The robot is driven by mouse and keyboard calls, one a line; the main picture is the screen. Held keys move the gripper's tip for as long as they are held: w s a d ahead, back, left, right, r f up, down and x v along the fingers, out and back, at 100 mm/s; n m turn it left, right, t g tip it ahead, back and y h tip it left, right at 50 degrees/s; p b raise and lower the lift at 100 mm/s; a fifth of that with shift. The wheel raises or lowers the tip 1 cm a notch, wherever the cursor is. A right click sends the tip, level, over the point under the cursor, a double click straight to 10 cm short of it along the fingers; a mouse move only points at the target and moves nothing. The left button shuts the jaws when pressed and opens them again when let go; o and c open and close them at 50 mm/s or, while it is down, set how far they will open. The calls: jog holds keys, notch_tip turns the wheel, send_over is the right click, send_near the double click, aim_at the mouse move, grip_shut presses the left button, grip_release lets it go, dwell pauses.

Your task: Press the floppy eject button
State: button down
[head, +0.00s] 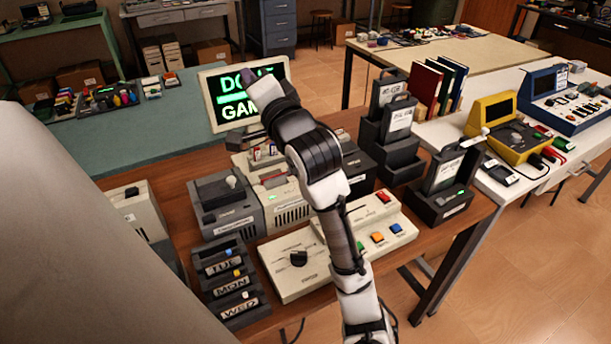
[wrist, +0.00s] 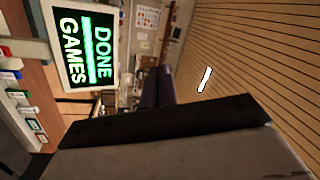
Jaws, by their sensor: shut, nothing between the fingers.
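My gripper (head: 250,78) is raised in front of the monitor (head: 222,112), its fingers together and empty; the purple fingers also show in the wrist view (wrist: 158,86). The monitor's green text reads DONE and GAMES in the wrist view (wrist: 82,50); my arm covers part of it in the head view. Below, a grey computer unit (head: 285,210) with slots on top stands on the brown table, partly behind my arm. A dark stack of slots (head: 232,285) labelled TUE, MON and WED, with small coloured tabs, stands at the front left. I cannot tell which part is the floppy eject button.
A grey device with a white knob (head: 222,203) stands left of the computer unit. A beige control box (head: 293,262) and a panel with coloured buttons (head: 384,228) sit at the front. Black holders (head: 440,200) stand right. A teal table (head: 110,140) is behind.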

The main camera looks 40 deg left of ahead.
jog(key=w+d+f+m+g+h+p, duration=0.1)
jog(key=w+d+f+m+g+h, duration=0.1)
jog(key=f+m+h, duration=0.3)
jog(key=w+d+f+m+g+h+p, duration=0.1)
jog(key=w+d+f+m+g+h, duration=0.1)
jog(key=w+d+f+m+h, duration=0.3)
notch_tip(320, 180, down, 3)
jog(key=m, duration=0.2)
jog(key=shift+w+d+m, duration=0.2)
jog(key=shift+d+m, duration=0.1)
jog(key=shift+f, duration=0.15)
notch_tip(320, 180, down, 6)
jog(key=b, duration=0.7)
jog(key=shift+f+b, duration=0.25)
jog(key=shift+b, duration=0.05)
jog(key=shift+f, duration=1.05)
jog(key=shift+f, duration=0.15)
jog(key=shift+f+p, duration=0.25)
jog(key=shift+p, duration=0.05)
